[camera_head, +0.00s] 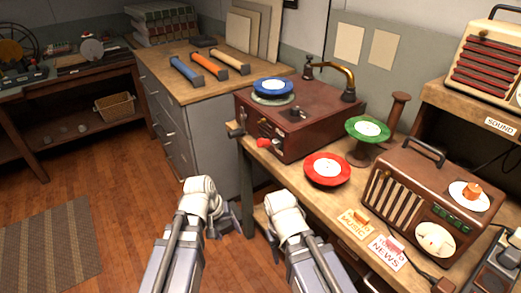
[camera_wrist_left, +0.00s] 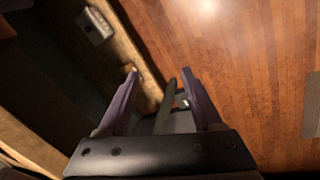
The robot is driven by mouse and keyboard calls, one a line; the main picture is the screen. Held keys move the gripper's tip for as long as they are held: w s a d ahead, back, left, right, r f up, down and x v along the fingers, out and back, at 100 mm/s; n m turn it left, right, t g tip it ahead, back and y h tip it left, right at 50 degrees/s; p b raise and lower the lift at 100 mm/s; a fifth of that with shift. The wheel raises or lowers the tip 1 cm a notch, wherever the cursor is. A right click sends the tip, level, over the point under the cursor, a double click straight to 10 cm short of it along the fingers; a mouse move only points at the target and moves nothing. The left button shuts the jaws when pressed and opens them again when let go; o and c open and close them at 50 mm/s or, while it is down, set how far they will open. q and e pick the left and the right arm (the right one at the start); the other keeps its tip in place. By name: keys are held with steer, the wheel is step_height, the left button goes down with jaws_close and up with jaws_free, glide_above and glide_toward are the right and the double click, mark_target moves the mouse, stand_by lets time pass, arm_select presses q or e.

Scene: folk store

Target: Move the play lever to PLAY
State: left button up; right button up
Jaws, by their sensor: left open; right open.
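The brown record player (camera_head: 285,125) stands on the wooden counter, with a blue record (camera_head: 272,85) over its pale platter and a brass tonearm (camera_head: 335,70) at the back right. A red knob (camera_head: 263,142) sticks out of its front and a crank handle (camera_head: 236,132) out of its left side. I cannot tell which part is the play lever; the front lettering is too small to read. My left gripper (camera_head: 225,220) is in front of and below the player, touching nothing visible. In the left wrist view it (camera_wrist_left: 160,74) is open and empty. My right gripper (camera_head: 272,236) is low by the counter edge, its fingers partly hidden.
A red record (camera_head: 327,169) lies near the counter's front edge, and a green record (camera_head: 367,129) sits on a stand. A radio (camera_head: 425,200) and the MUSIC (camera_head: 355,222) and NEWS (camera_head: 388,253) cards lie to the right.

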arm_select(q)
steer(key=w+d+r+n+t+h, duration=0.2)
steer(key=w+n+h, duration=0.2)
steer(key=n, duration=0.1)
steer(key=n+t+h, duration=0.7)
steer(key=n+h, duration=0.2)
steer(key=n, duration=0.6)
glide_toward(259, 144)
steer(key=x, duration=0.3)
steer(key=shift+b+x, duration=0.45)
steer(key=shift+x, duration=3.3)
jaws_close()
steer(key=shift+f, duration=0.1)
